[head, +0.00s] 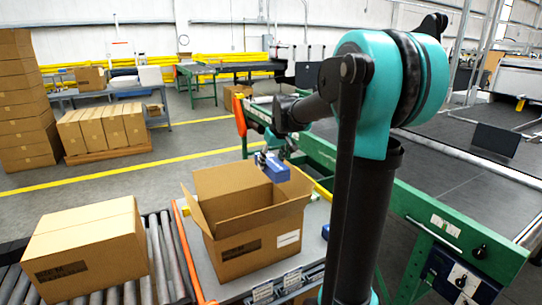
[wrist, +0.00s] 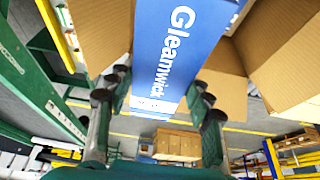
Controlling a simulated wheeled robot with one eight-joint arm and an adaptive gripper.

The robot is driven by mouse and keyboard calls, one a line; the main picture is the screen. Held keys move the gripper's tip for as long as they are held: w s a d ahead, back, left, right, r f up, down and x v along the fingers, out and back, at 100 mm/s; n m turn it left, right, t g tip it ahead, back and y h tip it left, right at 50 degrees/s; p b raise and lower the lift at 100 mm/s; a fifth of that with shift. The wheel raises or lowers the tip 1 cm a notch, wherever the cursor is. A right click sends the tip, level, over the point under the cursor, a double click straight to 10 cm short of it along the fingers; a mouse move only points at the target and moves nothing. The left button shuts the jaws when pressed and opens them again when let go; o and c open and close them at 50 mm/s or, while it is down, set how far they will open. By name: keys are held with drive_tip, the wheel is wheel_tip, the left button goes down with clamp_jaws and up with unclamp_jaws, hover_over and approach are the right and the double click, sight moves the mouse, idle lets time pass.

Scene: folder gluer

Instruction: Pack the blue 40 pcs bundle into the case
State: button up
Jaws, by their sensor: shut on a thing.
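The blue bundle (head: 277,168) is held in my gripper (head: 266,158) above the far right rim of the open case. In the wrist view the bundle (wrist: 178,50) shows white "Gleamwick" lettering, and my gripper (wrist: 152,98) is shut on it with a finger on each side. The case (head: 243,252) is an open cardboard box with its flaps up, standing on a grey table. Its cardboard (wrist: 270,50) also shows in the wrist view, beside the bundle. The bottom of the case is hidden, so I cannot tell what lies inside.
A closed carton (head: 88,250) sits on the roller conveyor (head: 150,275) at the left. A small blue thing (head: 325,232) shows right of the case, partly hidden by my arm. The green-framed machine (head: 440,220) stands at the right. Stacked cartons (head: 25,110) are at the back left.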

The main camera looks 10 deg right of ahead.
wheel_tip(320, 180, down, 19)
idle(1.2)
drive_tip(key=shift+f, duration=0.1)
drive_tip(key=o, duration=1.4)
drive_tip(key=shift+o, duration=0.2)
drive_tip(key=v, duration=1.2)
